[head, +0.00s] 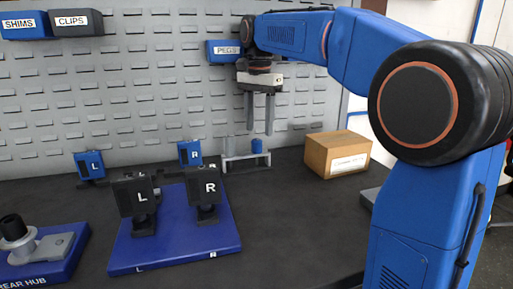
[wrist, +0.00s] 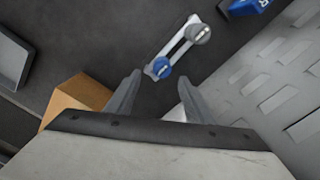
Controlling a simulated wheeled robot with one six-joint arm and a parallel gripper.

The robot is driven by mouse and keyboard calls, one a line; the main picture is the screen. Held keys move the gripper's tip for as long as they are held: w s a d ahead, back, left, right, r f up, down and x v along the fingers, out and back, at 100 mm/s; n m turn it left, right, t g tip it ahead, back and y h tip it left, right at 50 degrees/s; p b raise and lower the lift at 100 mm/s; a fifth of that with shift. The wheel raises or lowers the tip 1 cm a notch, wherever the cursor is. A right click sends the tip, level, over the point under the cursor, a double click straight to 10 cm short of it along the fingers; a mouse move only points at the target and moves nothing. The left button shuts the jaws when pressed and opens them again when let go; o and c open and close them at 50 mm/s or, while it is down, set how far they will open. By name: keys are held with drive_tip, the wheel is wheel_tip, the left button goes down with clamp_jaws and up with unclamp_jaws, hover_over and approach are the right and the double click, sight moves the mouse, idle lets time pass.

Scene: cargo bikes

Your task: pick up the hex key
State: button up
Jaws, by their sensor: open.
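I cannot make out a hex key for certain in either view. A small pale stand (head: 246,163) on the bench holds a blue cylinder (head: 257,146) at its right end and a grey one (head: 229,147) at its left. In the wrist view the blue one (wrist: 162,67) and the grey one (wrist: 198,33) show from above, each with a light mark on top. My gripper (head: 260,131) is open and empty, pointing down above the stand. In the wrist view my gripper (wrist: 159,77) has its fingertips either side of the blue end, apparently still above it.
A cardboard box (head: 337,155) stands right of the stand. A blue board (head: 175,240) with black L and R blocks lies in front left. A small blue R block (head: 190,152) is close left of the stand. The slotted panel (head: 150,90) rises behind.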

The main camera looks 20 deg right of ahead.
sight(257, 140)
drive_tip(key=shift+a+f, duration=0.2)
drive_tip(key=shift+f, duration=1.35)
drive_tip(key=shift+a+f, duration=0.2)
drive_tip(key=shift+f, duration=1.35)
drive_tip(key=shift+c, duration=0.2)
drive_tip(key=c, duration=1.1)
